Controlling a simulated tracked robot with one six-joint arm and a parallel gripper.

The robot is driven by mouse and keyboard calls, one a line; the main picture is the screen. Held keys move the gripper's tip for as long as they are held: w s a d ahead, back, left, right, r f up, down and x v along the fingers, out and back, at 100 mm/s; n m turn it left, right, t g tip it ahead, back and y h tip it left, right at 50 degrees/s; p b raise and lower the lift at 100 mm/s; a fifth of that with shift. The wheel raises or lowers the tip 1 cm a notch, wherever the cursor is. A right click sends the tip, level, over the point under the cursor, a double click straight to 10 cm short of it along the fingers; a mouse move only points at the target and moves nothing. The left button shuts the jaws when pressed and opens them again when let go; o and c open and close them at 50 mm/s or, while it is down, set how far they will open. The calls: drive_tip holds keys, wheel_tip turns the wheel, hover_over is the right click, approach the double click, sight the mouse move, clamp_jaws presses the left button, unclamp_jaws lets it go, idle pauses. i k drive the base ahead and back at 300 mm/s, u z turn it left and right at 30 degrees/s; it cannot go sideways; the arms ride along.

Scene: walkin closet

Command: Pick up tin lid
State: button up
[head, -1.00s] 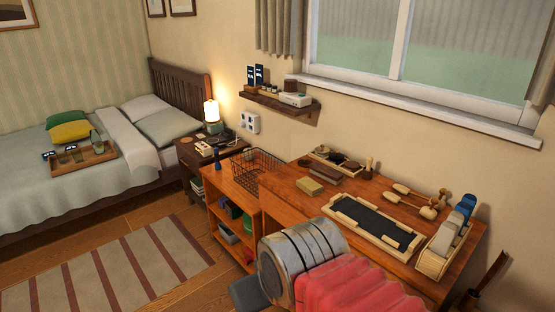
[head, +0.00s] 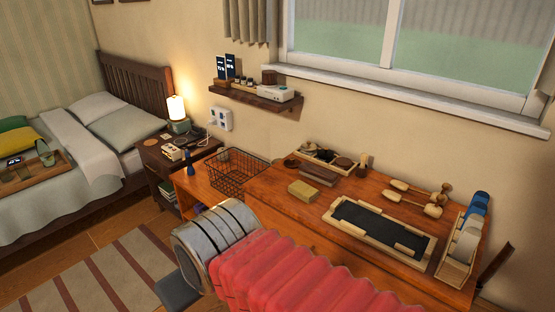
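I cannot pick out the tin lid for certain. A small dark round piece (head: 291,162) sits at the left end of the shallow tray (head: 318,155) at the back of the wooden desk; another brown round piece (head: 343,163) sits at the tray's right end. Either is too small to name surely. My arm, with a silver joint and red ribbed sleeve, crosses the lower middle, in front of the desk and apart from these pieces. My gripper's fingers do not show.
The desk (head: 285,216) also bears a tan block (head: 302,191), a framed dark mat (head: 378,228), wooden-handled tools (head: 414,199) and a rack (head: 459,256) at right. A wire basket (head: 240,170) stands left. A wall shelf (head: 257,97) hangs above.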

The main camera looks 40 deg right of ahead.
sight(293, 163)
drive_tip(key=z, duration=0.3)
drive_tip(key=i, duration=1.2)
drive_tip(key=z, duration=0.5)
